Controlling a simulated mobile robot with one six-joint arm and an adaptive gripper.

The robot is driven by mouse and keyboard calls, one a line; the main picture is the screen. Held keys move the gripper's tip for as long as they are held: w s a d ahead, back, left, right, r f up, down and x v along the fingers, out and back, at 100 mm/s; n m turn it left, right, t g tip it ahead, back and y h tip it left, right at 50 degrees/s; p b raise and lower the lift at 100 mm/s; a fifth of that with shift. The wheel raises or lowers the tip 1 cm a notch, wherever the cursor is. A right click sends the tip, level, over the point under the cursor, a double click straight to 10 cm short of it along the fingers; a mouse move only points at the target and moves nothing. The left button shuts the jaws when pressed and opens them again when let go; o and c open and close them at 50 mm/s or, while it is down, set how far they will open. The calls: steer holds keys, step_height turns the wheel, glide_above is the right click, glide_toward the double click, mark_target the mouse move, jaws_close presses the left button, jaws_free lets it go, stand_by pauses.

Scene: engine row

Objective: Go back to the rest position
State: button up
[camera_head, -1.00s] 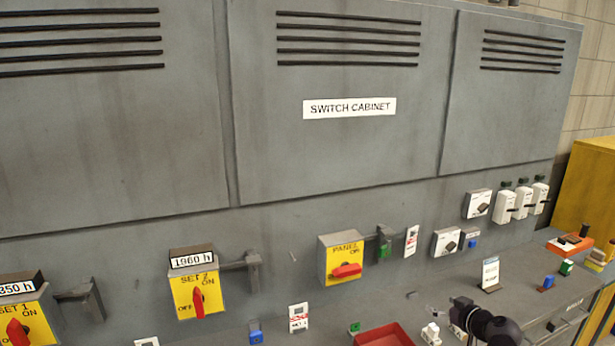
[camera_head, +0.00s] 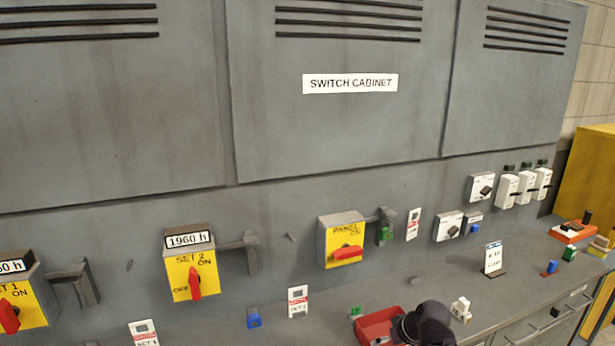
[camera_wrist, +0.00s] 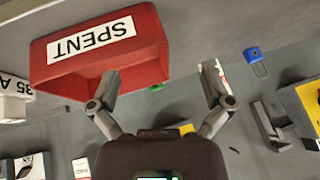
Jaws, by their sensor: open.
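My gripper (camera_wrist: 160,84) is open in the wrist view, with its two grey fingers spread and nothing between them. The left finger overlaps the lower edge of a red bin labelled SPENT (camera_wrist: 140,55); I cannot tell whether they touch. The right finger stands in front of part of a white and red tag. In the head view a dark rounded part of my arm (camera_head: 428,326) shows at the bottom edge, overlapping the right side of the red bin (camera_head: 372,328). My fingertips are not visible there.
The grey switch cabinet carries a SET 2 switch (camera_head: 194,278), a PANEL switch (camera_head: 342,243) and a SET 1 switch (camera_head: 22,303) at the left. A blue padlock (camera_head: 253,317) and a white tag (camera_head: 298,301) are near the bin. A small sign (camera_head: 493,258) stands on the right ledge.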

steer(key=s+a+f+m+g+h+b, duration=0.3)
steer(key=s+f+g+h, duration=0.1)
steer(key=s+f, duration=0.2)
steer(key=shift+a+f, duration=0.25)
steer(key=shift+f, duration=0.2)
stand_by(3.5)
stand_by(1.2)
